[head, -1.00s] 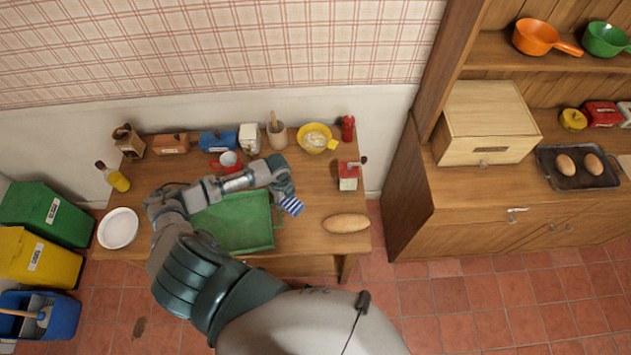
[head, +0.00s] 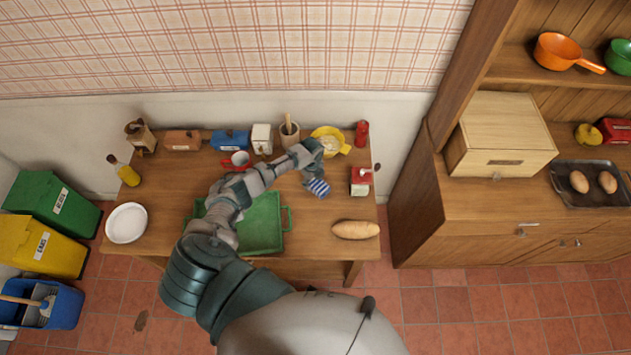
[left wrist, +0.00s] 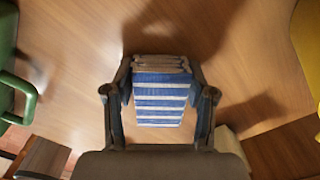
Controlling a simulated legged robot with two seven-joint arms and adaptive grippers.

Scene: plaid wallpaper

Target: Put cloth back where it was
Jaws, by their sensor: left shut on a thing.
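A blue and white striped cloth (head: 318,188) hangs below my left gripper (head: 312,165), over the right part of the wooden table. In the left wrist view the folded cloth (left wrist: 160,98) lies between the two fingers of my left gripper (left wrist: 160,95), which is shut on it. Bare wood shows around the cloth there; I cannot tell whether it touches the table. My right gripper is not in view.
A green tray (head: 262,247) lies left of the cloth. A bread loaf (head: 356,230) is to the lower right, a red and white box (head: 360,182) to the right.

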